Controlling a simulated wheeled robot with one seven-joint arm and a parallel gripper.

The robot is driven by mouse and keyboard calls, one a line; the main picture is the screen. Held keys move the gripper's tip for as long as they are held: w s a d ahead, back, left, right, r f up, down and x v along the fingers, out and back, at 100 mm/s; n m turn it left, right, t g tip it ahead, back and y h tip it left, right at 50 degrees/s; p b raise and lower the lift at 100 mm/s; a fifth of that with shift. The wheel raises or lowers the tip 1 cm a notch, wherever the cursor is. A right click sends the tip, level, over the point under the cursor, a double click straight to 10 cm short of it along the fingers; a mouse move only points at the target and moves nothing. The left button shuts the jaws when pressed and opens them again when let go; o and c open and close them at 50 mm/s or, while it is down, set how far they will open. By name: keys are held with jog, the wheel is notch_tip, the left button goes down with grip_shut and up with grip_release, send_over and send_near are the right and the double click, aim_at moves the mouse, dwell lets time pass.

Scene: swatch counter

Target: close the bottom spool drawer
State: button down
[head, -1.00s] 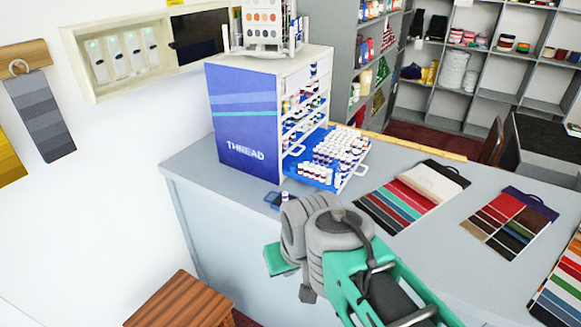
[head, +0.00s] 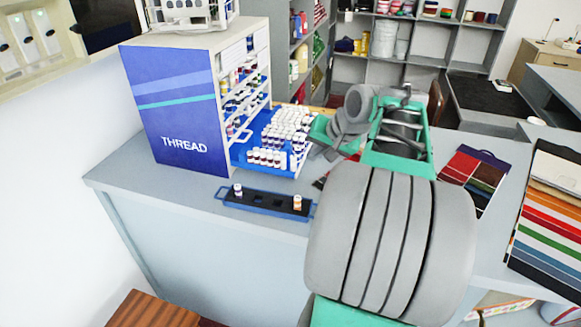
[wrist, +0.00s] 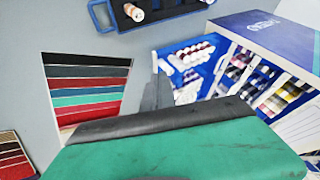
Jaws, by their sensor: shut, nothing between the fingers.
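The thread cabinet (head: 175,110) stands on the counter with its blue side facing left. Its bottom spool drawer (head: 272,139) is pulled well out, a blue tray full of small spools with a pale front. The wrist view shows the drawer (wrist: 190,62) just beyond the fingers. My gripper (wrist: 158,90) is shut and empty, its dark fingers pointing past the drawer front side. In the head view my gripper (head: 318,150) is just right of the drawer front, partly hidden by my arm. I cannot tell whether it touches the drawer.
A black tray with blue handles (head: 268,201) holding two spools lies on the counter (head: 150,185) in front of the cabinet. Swatch cards (head: 553,215) lie to the right. A wooden stool (head: 150,310) stands below at left.

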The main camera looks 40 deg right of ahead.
jog(key=p, duration=0.1)
send_near(281, 168)
jog(key=d+f, duration=0.1)
jog(key=f, duration=0.1)
jog(key=d+f, duration=0.1)
jog(key=shift+s+d+f, duration=0.3)
jog(key=shift+d, duration=0.05)
jog(key=shift+w+a+f+p, duration=0.1)
jog(key=shift+w+a+p, duration=0.1)
jog(key=shift+w+a, duration=0.3)
jog(key=shift+w+a+f+p, duration=0.1)
jog(key=shift+w+a+p, duration=0.2)
jog(key=shift+w, duration=0.35)
jog(key=shift+w+a+f+p, duration=0.15)
jog(key=shift+w+a, duration=0.2)
jog(key=shift+w, duration=0.25)
jog(key=shift+r, duration=0.15)
